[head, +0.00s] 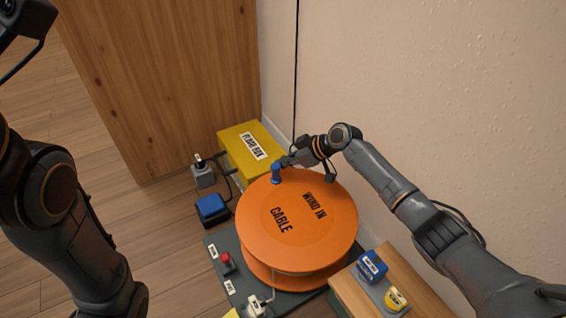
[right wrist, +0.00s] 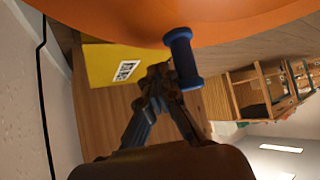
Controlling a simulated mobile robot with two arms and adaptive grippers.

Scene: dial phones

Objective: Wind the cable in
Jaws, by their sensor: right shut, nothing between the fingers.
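An orange cable reel (head: 270,235) lies flat, its top disc marked "WIND IN CABLE". A blue crank knob (head: 276,172) stands upright near the disc's far edge. It also shows in the right wrist view (right wrist: 183,60), below the orange disc (right wrist: 220,20). My right gripper (head: 284,163) is at the knob; in the right wrist view its fingertips (right wrist: 160,84) are closed just beside the knob, with nothing between them. Whether they touch it I cannot tell. The space under the disc, where cable would be wound, is mostly hidden. My left arm shows at the left, its fingers out of view.
A yellow floor box (head: 240,140), a grey socket block (head: 203,175) and a blue box (head: 212,208) stand behind and left of the reel. A red button (head: 226,262) is on the dark base. A wooden stand (head: 350,295) is at right. The wall is close behind.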

